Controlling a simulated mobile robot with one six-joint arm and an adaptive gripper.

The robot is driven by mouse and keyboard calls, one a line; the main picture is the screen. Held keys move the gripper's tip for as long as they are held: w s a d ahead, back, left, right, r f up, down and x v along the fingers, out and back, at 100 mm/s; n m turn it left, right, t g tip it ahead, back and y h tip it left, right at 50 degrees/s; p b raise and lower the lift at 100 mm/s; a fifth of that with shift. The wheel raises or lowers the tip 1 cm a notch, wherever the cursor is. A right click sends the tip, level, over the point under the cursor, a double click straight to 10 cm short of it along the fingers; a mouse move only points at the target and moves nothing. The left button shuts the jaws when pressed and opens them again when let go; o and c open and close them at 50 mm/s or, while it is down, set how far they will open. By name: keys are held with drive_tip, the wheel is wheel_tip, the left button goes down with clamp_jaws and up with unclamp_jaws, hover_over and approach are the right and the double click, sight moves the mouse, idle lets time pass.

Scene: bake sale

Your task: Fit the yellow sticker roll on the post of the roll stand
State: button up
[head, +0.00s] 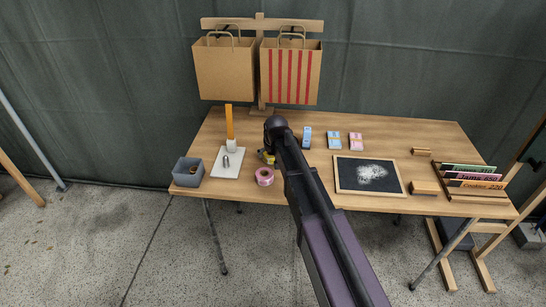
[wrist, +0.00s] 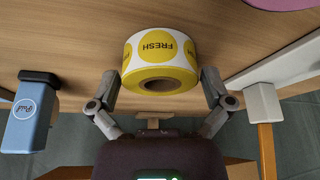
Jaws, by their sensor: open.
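The yellow sticker roll (wrist: 160,58), white with round yellow "FRESH" stickers, lies on the table in the wrist view, its core hole facing the camera. In the head view only a bit of the roll (head: 266,157) shows beside my arm. My gripper (wrist: 160,85) is open, with one finger on each side of the roll's near part; I cannot tell whether they touch it. The roll stand (head: 224,171) is a white board with a short grey post (head: 226,161), left of the roll. In the wrist view the board's edge (wrist: 290,65) shows at right, the post does not.
A pink roll (head: 264,177) lies just in front of the yellow one. A grey bin (head: 188,172) stands left.

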drive_tip(key=c, duration=0.9)
drive_tip(key=shift+r, duration=0.1)
wheel_tip(320, 180, up, 3)
drive_tip(key=p, duration=0.3)
drive_tip(key=shift+r+p, duration=0.2)
drive_tip(key=shift+p, duration=0.1)
drive_tip(key=s+d, duration=0.2)
drive_tip(key=s, duration=0.3)
drive_tip(key=s+d+r+p, duration=0.1)
drive_tip(key=s+d, duration=0.1)
drive_tip(key=s, duration=0.2)
drive_tip(key=s+d, duration=0.2)
drive_tip(key=s, duration=0.3)
drive_tip(key=shift+s+d+r, duration=0.2)
drive_tip(key=shift+s, duration=0.15)
